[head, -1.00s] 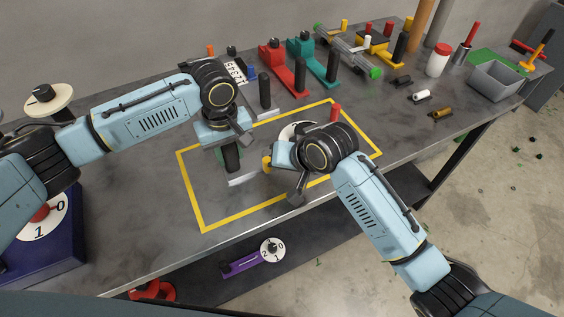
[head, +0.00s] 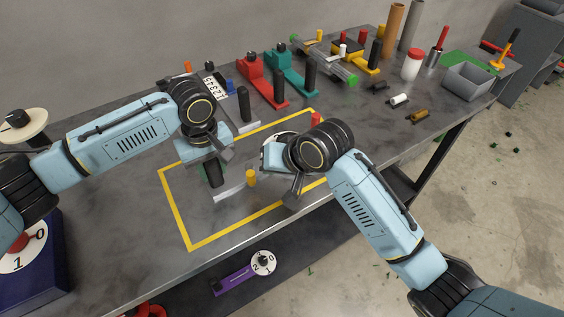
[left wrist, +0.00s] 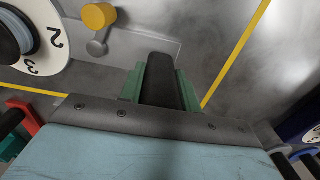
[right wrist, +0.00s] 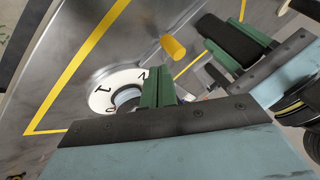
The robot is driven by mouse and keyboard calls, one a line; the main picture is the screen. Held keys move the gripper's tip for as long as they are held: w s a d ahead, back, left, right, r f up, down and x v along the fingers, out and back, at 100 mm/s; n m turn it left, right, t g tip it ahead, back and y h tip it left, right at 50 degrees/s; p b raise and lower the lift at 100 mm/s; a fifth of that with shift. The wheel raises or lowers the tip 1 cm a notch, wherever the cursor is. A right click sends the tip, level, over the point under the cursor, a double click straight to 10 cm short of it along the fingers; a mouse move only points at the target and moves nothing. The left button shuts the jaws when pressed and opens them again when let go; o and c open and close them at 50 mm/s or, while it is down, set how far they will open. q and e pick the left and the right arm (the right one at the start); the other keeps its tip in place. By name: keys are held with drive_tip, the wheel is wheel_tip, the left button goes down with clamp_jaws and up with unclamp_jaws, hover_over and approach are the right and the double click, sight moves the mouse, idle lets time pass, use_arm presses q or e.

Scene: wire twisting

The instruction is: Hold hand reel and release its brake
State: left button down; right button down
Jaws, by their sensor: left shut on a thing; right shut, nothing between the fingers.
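The hand reel lies inside the yellow outline, with a flat metal base (head: 236,190), a black handle (head: 214,174), a yellow knob (head: 251,177) and a white numbered dial (right wrist: 103,99). My left gripper (head: 210,165) is shut on the black handle, which stands between its green fingers in the left wrist view (left wrist: 160,82). The yellow knob sits on a short metal arm beside the dial (left wrist: 99,16). My right gripper (right wrist: 157,86) is shut and empty, over the dial and apart from the knob. It hides much of the dial in the head view.
Red (head: 258,82) and teal (head: 291,72) handled tools stand behind the outline. A red knob (head: 316,118) stands just behind my right gripper. A grey bin (head: 468,82) is at the far right. The outline's front left area is clear.

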drive_tip(key=v, duration=0.6)
drive_tip(key=shift+s, duration=0.2)
drive_tip(key=shift+a, duration=0.1)
drive_tip(key=c, duration=1.8)
unclamp_jaws()
drive_tip(key=shift+a+f, duration=0.1)
drive_tip(key=shift+a, duration=0.1)
drive_tip(key=o, duration=0.5)
drive_tip(key=a+m+y, duration=0.1)
drive_tip(key=s+a+f+m+y, duration=0.1)
drive_tip(key=s+a+y, duration=0.1)
drive_tip(key=a, duration=0.1)
drive_tip(key=shift+f+m, duration=0.3)
drive_tip(key=shift+m, duration=0.1)
drive_tip(key=shift+c, duration=0.2)
drive_tip(key=m+t, duration=1.1)
drive_tip(key=m, duration=1.8)
approach(252, 177)
drive_tip(key=shift+s+h, duration=0.3)
drive_tip(key=shift+s, duration=0.2)
drive_tip(key=shift+w+a, duration=0.1)
drive_tip(key=shift+w, duration=0.1)
drive_tip(key=x, duration=1.1)
drive_tip(key=shift+w+r, duration=0.2)
drive_tip(key=shift+w, duration=0.1)
